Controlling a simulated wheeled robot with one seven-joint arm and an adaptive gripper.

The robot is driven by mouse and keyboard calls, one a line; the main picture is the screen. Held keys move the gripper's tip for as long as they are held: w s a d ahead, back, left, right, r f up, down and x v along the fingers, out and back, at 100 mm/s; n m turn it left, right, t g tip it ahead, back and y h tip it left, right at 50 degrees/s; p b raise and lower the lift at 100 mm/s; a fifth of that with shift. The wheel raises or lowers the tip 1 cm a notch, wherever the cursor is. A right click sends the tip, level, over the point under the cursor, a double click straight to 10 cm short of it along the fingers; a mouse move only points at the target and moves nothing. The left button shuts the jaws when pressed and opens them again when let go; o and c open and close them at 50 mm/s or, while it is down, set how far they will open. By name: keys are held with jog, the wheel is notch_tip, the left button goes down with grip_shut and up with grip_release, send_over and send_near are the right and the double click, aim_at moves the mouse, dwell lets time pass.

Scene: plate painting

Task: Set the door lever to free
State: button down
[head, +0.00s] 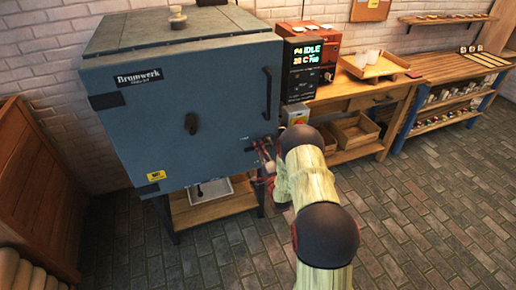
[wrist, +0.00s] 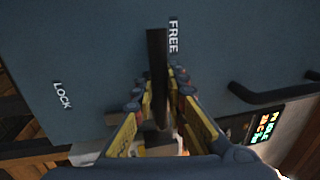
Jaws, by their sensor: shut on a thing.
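The blue kiln door (head: 225,140) is closed in the head view. The dark door lever (wrist: 157,60) shows in the wrist view as a straight bar. Its visible end is beside the white FREE label (wrist: 173,36), slightly to its left. The LOCK label (wrist: 62,95) is well off to the left. My gripper (wrist: 160,82) has its yellow-padded fingers on either side of the lever and is shut on it. In the head view my gripper (head: 266,160) is at the door's lower right edge, where the lever is mostly hidden.
A dark vertical handle (head: 267,93) is above my gripper on the door. A control box with a lit display (head: 306,62) stands to the right, near a wooden workbench (head: 365,98). A wooden cabinet (head: 35,175) stands at left. The brick floor (head: 430,200) at right is clear.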

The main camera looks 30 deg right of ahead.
jog(key=shift+d, duration=0.1)
jog(key=c, duration=1.9)
grip_release()
jog(key=shift+o, duration=0.5)
jog(key=v, duration=1.2)
